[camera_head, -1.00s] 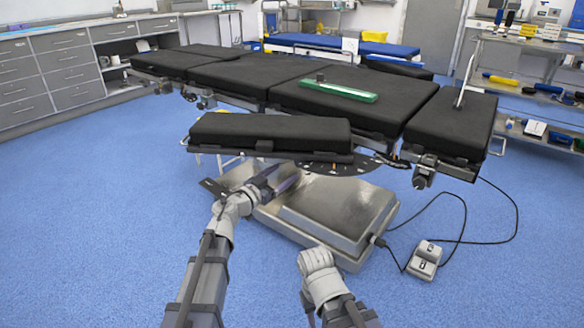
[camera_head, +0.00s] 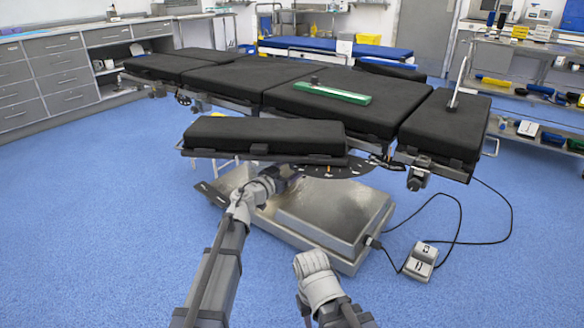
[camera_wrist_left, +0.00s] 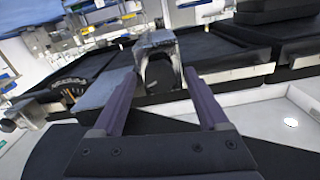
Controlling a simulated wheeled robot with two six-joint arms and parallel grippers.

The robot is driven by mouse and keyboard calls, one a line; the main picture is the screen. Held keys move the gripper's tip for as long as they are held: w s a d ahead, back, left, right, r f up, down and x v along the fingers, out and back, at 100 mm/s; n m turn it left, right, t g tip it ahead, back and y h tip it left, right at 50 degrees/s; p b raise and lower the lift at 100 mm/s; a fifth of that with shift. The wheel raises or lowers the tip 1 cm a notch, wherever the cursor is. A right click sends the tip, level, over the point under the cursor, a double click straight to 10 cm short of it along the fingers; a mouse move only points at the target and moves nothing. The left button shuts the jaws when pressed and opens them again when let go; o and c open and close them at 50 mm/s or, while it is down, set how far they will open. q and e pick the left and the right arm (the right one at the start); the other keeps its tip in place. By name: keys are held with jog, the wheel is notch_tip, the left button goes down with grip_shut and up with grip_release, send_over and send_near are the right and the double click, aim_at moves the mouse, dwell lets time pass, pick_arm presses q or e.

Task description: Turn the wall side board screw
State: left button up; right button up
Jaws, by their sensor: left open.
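The narrow black side board (camera_head: 265,135) runs along the near side of the operating table (camera_head: 240,80). My left gripper (camera_head: 290,172) reaches under this board, its fingers mostly hidden there in the head view. In the left wrist view my left gripper (camera_wrist_left: 162,74) is open, with two purple fingers apart. A grey metal clamp block (camera_wrist_left: 157,42) with a dark knob-like middle lies straight ahead between the fingertips; I cannot tell whether they touch it. I cannot make out the screw clearly. My right gripper (camera_head: 311,265) is low in front of the base, its fingers not discernible.
The metal table base (camera_head: 335,212) stands close below my left arm. A foot pedal (camera_head: 421,262) with a cable lies on the floor at right. The blue floor at left is free.

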pick_arm(q)
jog(key=shift+c, duration=0.4)
grip_shut()
jog(key=m, duration=0.6)
jog(key=shift+s+m, duration=0.1)
jog(key=shift+m, duration=0.3)
jog(key=m, duration=0.6)
jog(key=shift+d+f, duration=0.1)
jog(key=m, duration=0.6)
jog(key=shift+f+m, duration=0.1)
jog(key=shift+m, duration=0.2)
jog(key=m, duration=0.6)
jog(key=shift+b, duration=0.35)
jog(key=shift+f+m, duration=0.1)
jog(key=shift+m, duration=0.2)
